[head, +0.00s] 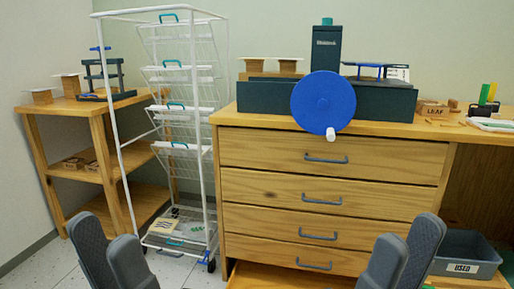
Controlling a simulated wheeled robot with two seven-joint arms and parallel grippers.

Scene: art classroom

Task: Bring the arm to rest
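My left gripper (104,228) shows at the bottom left of the head view, its two dark grey fingers apart and nothing between them. My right gripper (409,228) shows at the bottom right, its fingers also apart and empty. Neither is seen touching anything. The rest of both arms is out of view.
A white wire rack (223,120) stands left of the cabinet, beside a wooden shelf (75,113). A press with a blue wheel (323,102) stands on the cabinet. A grey bin labelled USED (466,248) is at the lower right. A low drawer seems pulled out at the bottom.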

